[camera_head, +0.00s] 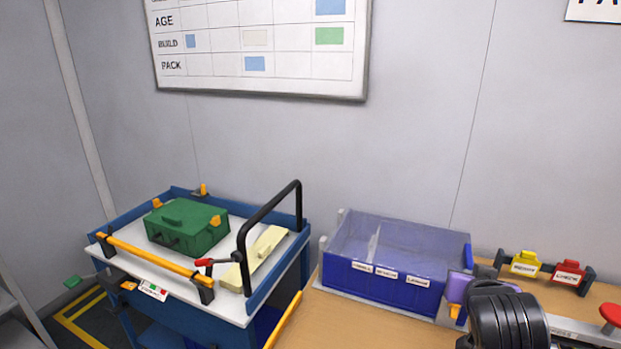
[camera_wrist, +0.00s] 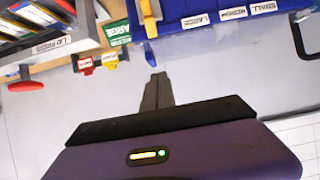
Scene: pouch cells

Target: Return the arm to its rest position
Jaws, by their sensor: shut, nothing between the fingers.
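My gripper (camera_wrist: 158,78) shows in the wrist view with its dark fingers together and nothing between them. Its purple housing with a small lit indicator fills the bottom of that view. The fingers point toward a blue bin and tagged holders at the top of the view and touch nothing that I can see. In the head view, part of my arm (camera_head: 508,322), black and ribbed, shows at the bottom right in front of the bench. My fingers cannot be made out there.
A blue divided bin (camera_head: 392,284) stands on the wooden bench (camera_head: 345,325). Yellow (camera_head: 524,263) and red (camera_head: 569,273) tagged holders stand right of it. At left, a blue cart (camera_head: 180,315) carries a green case (camera_head: 187,227) and a cream piece (camera_head: 256,257) beside a black handle (camera_head: 270,215).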

